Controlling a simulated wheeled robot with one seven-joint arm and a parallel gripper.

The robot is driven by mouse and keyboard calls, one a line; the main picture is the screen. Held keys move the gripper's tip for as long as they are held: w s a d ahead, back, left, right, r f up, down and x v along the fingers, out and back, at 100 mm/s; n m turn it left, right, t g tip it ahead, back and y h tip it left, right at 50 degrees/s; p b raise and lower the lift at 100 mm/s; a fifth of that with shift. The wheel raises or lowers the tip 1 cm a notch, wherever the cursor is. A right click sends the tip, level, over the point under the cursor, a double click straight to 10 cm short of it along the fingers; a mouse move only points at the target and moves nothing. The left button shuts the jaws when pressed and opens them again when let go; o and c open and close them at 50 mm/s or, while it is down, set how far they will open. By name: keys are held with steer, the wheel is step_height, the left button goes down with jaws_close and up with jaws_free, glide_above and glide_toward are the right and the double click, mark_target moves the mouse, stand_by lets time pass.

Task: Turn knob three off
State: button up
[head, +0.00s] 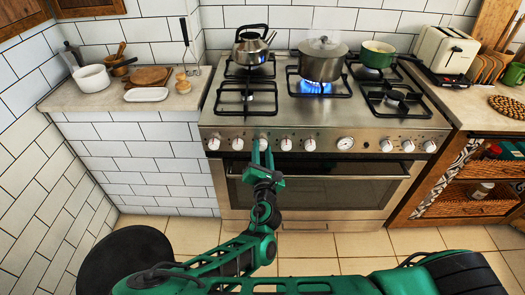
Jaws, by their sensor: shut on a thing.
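The stove front (325,133) carries a row of several white knobs and a round dial (345,143). My gripper (263,146) is at the third knob from the left (263,140), with a green finger on each side, shut on it. The knob's pointer is too small to read, and its lower part is partly hidden by the fingers. A blue flame (316,88) burns on the middle burner under a steel pot (322,62). The knobs on either side, second (238,144) and fourth (286,144), stand clear of the fingers.
A kettle (252,48) and a green pan (378,54) stand on the rear burners. The oven handle (320,177) runs below the knobs. Counters flank the stove, with white dishes (92,78) left and a toaster (445,50) right. A round black object (125,262) stands at lower left.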

steer(key=m, duration=0.4)
steer(key=shift+f+m, duration=0.1)
steer(key=shift+m, duration=0.3)
steer(key=shift+m+h, duration=0.5)
steer(key=shift+m, duration=1.9)
steer(key=o, duration=1.1)
steer(key=shift+a, duration=0.1)
steer(key=shift+s, duration=0.1)
